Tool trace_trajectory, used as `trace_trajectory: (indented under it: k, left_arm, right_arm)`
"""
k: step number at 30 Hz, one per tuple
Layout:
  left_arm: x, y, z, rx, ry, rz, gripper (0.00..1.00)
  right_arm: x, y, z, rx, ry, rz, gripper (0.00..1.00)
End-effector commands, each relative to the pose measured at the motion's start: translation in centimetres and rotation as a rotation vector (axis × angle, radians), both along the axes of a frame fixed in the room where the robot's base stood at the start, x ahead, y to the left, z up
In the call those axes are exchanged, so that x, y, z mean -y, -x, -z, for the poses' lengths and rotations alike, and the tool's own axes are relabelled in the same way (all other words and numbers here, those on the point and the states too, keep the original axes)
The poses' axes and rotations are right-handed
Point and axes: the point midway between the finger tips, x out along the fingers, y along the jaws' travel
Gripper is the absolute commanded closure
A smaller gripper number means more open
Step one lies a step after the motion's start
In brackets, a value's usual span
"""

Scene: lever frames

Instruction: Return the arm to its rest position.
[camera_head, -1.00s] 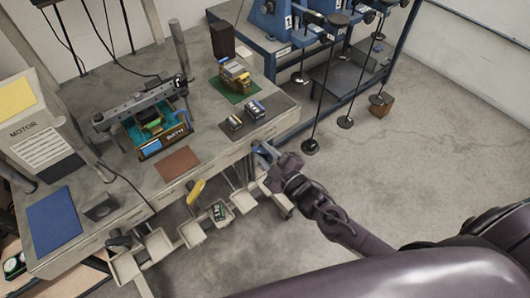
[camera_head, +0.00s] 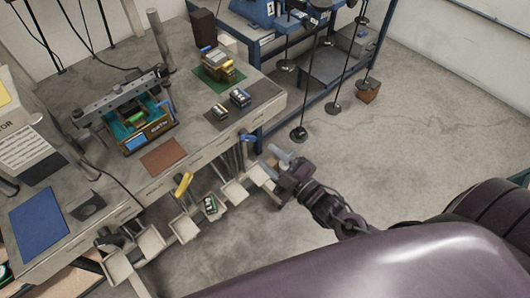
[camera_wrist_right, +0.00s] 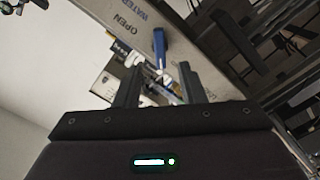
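My right gripper (camera_head: 272,159) is off the right part of the bench's front edge, over the floor, with nothing in it. In the right wrist view its two fingers (camera_wrist_right: 158,84) stand apart with an open gap. A blue lever (camera_head: 247,138) sits on the bench front, left of and apart from the gripper. It also shows beyond the fingers in the wrist view (camera_wrist_right: 160,45), near the printed words OPEN and WATER. A yellow lever (camera_head: 184,184) is farther left on the bench front. My left gripper is not in view.
The grey bench (camera_head: 215,150) carries a fixture labelled BATH (camera_head: 150,132), mats and small blocks. Several small open bins (camera_head: 150,241) hang below its front edge. A blue rack (camera_head: 330,85) with hanging rods stands behind. The floor (camera_head: 430,130) on the right is clear.

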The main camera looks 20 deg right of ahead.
Motion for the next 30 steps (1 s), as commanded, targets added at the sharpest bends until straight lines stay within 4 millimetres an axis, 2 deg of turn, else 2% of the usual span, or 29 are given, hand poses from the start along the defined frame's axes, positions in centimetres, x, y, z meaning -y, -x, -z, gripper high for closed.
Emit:
trace_trajectory:
  k: [16,19,20,23,26,27,29,30]
  left_arm:
    - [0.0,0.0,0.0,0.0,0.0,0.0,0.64]
    - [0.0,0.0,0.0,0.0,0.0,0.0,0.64]
    - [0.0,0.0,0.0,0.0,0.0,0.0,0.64]
    - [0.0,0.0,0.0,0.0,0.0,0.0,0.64]
    - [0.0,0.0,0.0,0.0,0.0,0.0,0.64]
    - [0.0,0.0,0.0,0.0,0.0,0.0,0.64]
    - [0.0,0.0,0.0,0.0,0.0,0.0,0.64]
    - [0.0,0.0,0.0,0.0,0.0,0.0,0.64]
  right_arm:
    - [0.1,0.1,0.0,-0.001,0.0,0.001,0.64]
    - [0.5,0.1,1.1,-0.027,0.001,0.012,0.64]
    - [0.8,0.0,2.0,-0.046,0.001,0.02,0.64]
    - [2.4,0.2,6.4,-0.151,-0.001,0.07,0.64]
    - [4.6,1.2,13.1,-0.315,-0.015,0.148,0.64]
    - [5.6,2.0,15.9,-0.388,-0.023,0.184,0.64]
    - [6.7,3.6,20.1,-0.5,-0.039,0.237,0.64]
    - [7.4,4.9,22.9,-0.575,-0.051,0.273,0.64]
